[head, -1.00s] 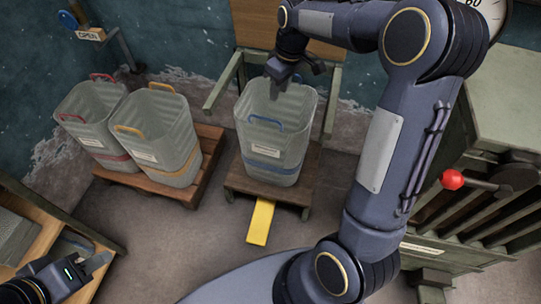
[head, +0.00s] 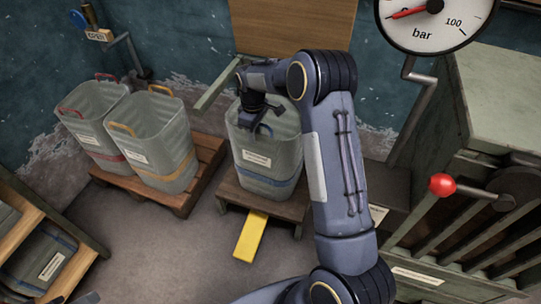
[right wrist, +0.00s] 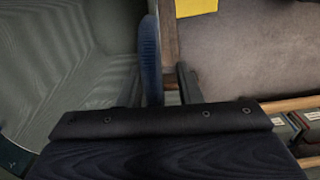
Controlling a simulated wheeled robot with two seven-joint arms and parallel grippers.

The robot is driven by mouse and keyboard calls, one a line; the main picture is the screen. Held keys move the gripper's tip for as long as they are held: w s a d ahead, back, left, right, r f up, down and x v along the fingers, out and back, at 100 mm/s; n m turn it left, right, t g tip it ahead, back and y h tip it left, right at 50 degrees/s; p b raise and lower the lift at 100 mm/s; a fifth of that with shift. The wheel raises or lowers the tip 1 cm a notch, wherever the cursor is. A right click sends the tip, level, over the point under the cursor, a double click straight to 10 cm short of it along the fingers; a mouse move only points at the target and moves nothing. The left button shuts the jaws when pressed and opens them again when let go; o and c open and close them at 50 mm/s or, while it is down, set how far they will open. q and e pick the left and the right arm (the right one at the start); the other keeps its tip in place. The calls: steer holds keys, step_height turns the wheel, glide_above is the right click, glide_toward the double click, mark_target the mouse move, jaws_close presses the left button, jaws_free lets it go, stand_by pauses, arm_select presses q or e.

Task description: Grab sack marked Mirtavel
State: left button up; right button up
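Grey sacks with handles and white labels show in the head view; I cannot read any name, so I cannot tell which is Mirtavel. A blue-banded sack (head: 262,165) stands on a low wooden platform. My right gripper (head: 267,122) is at its front rim. In the right wrist view its blue handle (right wrist: 150,60) runs upright between the open fingers (right wrist: 148,88), with no visible grip on it. A red-banded sack (head: 92,125) and a yellow-banded sack (head: 152,145) stand on a pallet at the left. Only a tip of my left gripper (head: 88,298) shows at the bottom edge.
The pallet (head: 200,180) and the platform (head: 285,207) stand on grey floor. A yellow strip (head: 250,236) lies before the platform. Another blue-banded sack (head: 42,262) sits in a wooden rack at left. A red-knobbed lever (head: 443,185) juts from the green cabinet at right.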

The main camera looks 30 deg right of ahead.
steer(key=shift+f, duration=0.5)
steer(key=shift+r, duration=0.1)
jaws_close()
steer(key=shift+d, duration=0.1)
stand_by(0.8)
